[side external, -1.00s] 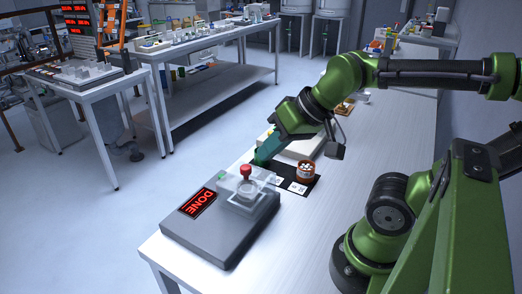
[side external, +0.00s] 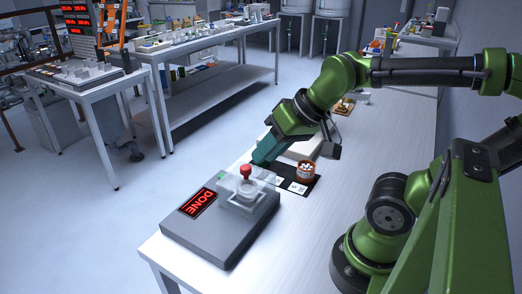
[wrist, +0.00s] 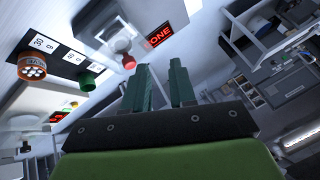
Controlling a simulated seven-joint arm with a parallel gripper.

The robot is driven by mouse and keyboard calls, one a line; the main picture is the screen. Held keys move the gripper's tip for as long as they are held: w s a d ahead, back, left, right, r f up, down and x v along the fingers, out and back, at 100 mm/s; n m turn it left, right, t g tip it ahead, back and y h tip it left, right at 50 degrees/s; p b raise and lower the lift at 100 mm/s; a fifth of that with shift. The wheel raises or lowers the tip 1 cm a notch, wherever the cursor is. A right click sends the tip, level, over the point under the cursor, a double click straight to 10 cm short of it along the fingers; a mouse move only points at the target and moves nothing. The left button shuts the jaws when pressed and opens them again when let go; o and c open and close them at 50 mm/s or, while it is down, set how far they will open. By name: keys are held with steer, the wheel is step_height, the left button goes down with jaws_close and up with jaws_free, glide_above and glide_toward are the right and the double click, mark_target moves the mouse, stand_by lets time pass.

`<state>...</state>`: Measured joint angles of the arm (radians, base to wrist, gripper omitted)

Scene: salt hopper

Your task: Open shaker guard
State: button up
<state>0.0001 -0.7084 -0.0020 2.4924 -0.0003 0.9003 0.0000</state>
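The shaker (side external: 215,245) is a grey block on the white table with a red DONE display (side external: 196,202) on top. Its clear guard (side external: 262,181) carries a red knob (side external: 246,171) and sits over a round seat; its exact tilt is hard to tell. In the wrist view the clear guard (wrist: 103,34) and red knob (wrist: 129,62) lie just beyond the fingertips. My gripper (side external: 257,161) is at the far side of the guard, with its teal fingers pointing towards it. In the wrist view my gripper (wrist: 158,70) has its fingers apart with nothing between them. I see no clear contact with the knob.
An orange-brown jar (side external: 305,171) stands on a dark mat (side external: 314,186) with white labels, right of the shaker. A pale slab (side external: 300,146) lies behind my gripper. The wrist view shows a green knob (wrist: 86,82). The table's near right is clear.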

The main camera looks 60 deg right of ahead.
mark_target(246, 167)
steer(key=o, duration=0.5)
steer(key=shift+m+g, duration=0.5)
steer(key=shift+g, duration=0.2)
steer(key=w, duration=0.1)
steer(key=w+d, duration=0.1)
steer(key=w+r, duration=0.1)
steer(key=shift+w+d, duration=0.15)
steer(key=shift+w, duration=0.25)
steer(key=shift+o, duration=0.2)
steer(key=w+m+g, duration=0.1)
steer(key=w+d+r+m, duration=0.1)
steer(key=w, duration=0.1)
steer(key=w+d+m+g+h, duration=0.1)
steer(key=m, duration=0.1)
steer(key=shift+w+d+r+g, duration=0.2)
steer(key=shift+d+r+g, duration=0.05)
steer(key=shift+g, duration=0.05)
step_height(246, 167, up, 3)
steer(key=w+d+m+g+h, duration=0.1)
steer(key=w+d+m+g, duration=0.15)
steer(key=m, duration=0.65)
steer(key=f, duration=1.6)
steer(key=shift+s, duration=0.35)
jaws_close()
